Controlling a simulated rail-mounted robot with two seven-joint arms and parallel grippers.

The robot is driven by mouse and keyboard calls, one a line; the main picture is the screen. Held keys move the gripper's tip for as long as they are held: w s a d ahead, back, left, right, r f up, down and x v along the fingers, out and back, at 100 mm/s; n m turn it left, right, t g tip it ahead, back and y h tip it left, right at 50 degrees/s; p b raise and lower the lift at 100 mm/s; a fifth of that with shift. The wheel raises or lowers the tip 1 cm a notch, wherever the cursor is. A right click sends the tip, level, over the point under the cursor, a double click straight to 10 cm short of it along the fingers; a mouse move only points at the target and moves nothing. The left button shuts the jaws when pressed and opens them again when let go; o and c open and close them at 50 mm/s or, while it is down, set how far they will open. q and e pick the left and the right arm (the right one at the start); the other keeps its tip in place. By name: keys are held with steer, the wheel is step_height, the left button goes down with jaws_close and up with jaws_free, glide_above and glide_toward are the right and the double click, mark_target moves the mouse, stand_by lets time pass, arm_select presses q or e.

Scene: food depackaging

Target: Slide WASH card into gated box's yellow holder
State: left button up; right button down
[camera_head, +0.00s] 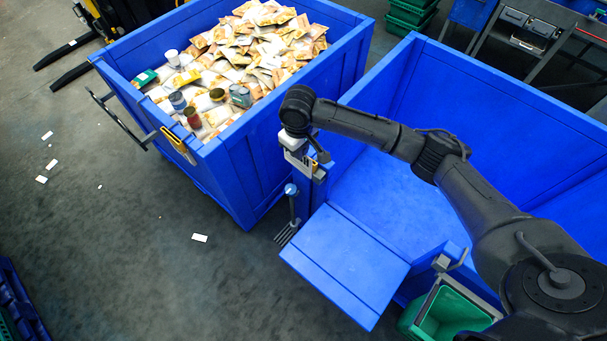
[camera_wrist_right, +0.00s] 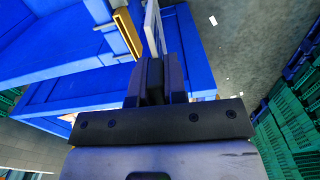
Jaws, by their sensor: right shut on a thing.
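My right gripper (camera_head: 311,156) is shut on a white card (camera_head: 300,162) with dark print, held upright at the near-left corner post of the gated blue box (camera_head: 490,95). The print is too small to read. In the right wrist view, the card (camera_wrist_right: 153,28) stands in the fingertips (camera_wrist_right: 155,75), just right of the yellow holder (camera_wrist_right: 127,33) on the blue post. A narrow gap shows between card and holder there. In the head view the holder (camera_head: 319,175) is mostly hidden. My left gripper is not in view.
The gated box's front flap (camera_head: 345,262) hangs open, and the box's visible floor is bare. A blue box (camera_head: 240,160) of food packs and cans stands left, with its own yellow holder (camera_head: 178,146). A fork-like tool (camera_head: 290,220) hangs by the post. A green bin (camera_head: 450,315) stands in front.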

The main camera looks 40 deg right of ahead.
steer(key=w+d+f+b, duration=0.6)
steer(key=w+d+b, duration=0.1)
arm_select(q)
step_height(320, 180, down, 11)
steer(key=b, duration=0.1)
steer(key=shift+b, duration=0.4)
arm_select(e)
step_height(320, 180, down, 8)
steer(key=d, duration=0.1)
steer(key=shift+w+n, duration=0.2)
steer(key=shift+n, duration=0.1)
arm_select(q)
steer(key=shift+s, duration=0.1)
arm_select(e)
steer(key=shift+f, duration=0.1)
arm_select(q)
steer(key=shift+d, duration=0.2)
arm_select(e)
steer(key=c, duration=1.2)
jaws_free()
steer(key=shift+o, duration=0.2)
